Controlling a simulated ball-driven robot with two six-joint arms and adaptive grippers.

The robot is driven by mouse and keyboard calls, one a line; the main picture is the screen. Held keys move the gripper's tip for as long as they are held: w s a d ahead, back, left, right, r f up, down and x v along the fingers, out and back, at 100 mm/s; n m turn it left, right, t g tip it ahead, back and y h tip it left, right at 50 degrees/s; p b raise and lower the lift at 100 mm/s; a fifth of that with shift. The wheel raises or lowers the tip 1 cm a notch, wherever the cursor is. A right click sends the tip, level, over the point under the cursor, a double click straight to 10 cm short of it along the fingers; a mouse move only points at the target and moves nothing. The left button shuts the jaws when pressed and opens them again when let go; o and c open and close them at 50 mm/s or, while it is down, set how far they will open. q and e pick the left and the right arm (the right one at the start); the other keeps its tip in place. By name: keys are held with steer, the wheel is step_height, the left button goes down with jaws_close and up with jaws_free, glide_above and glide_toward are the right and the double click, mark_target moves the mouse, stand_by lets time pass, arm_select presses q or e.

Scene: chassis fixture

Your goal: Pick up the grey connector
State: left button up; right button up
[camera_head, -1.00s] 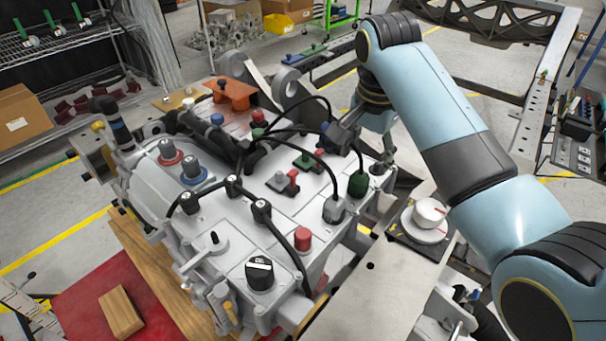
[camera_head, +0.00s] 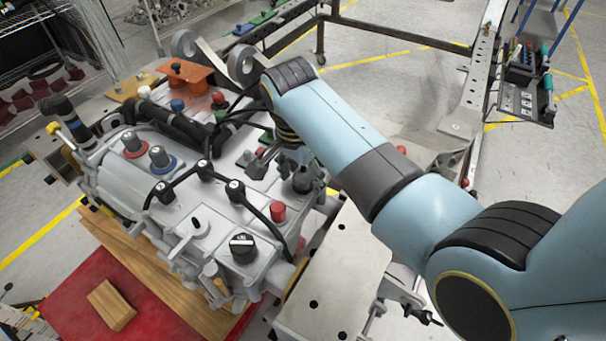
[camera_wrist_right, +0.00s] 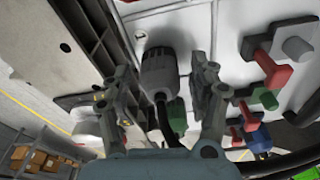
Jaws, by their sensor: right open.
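The grey connector (camera_wrist_right: 160,75) is a round plug with a black cable, seated on the white panel of the chassis. In the right wrist view it stands between the two fingers of my right gripper (camera_wrist_right: 165,72), with a gap visible on both sides. The gripper is open. In the head view the right gripper (camera_head: 278,168) is over the chassis' right side, and the connector (camera_head: 302,180) looks dark and partly covered by it. My left gripper is not in view.
A green connector (camera_wrist_right: 177,115) is close beside the grey one. Red and green blocks (camera_wrist_right: 270,70) stand to the right. A red knob (camera_head: 278,211) and black cables are near the gripper. A metal rail (camera_wrist_right: 90,40) runs along the left.

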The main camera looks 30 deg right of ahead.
mark_target(306, 169)
steer(key=shift+f, duration=0.3)
steer(key=c, duration=1.2)
steer(key=shift+r, duration=0.15)
steer(key=r, duration=0.4)
steer(key=shift+d, duration=0.2)
steer(key=s+d+r+b, duration=0.1)
steer(key=s+d+r, duration=0.3)
steer(key=d, duration=0.5)
step_height(306, 169, up, 2)
steer(key=shift+d, duration=0.25)
steer(key=shift+s+d+r+b, duration=0.25)
steer(key=shift+d+r+b, duration=0.05)
steer(key=shift+d+r, duration=0.15)
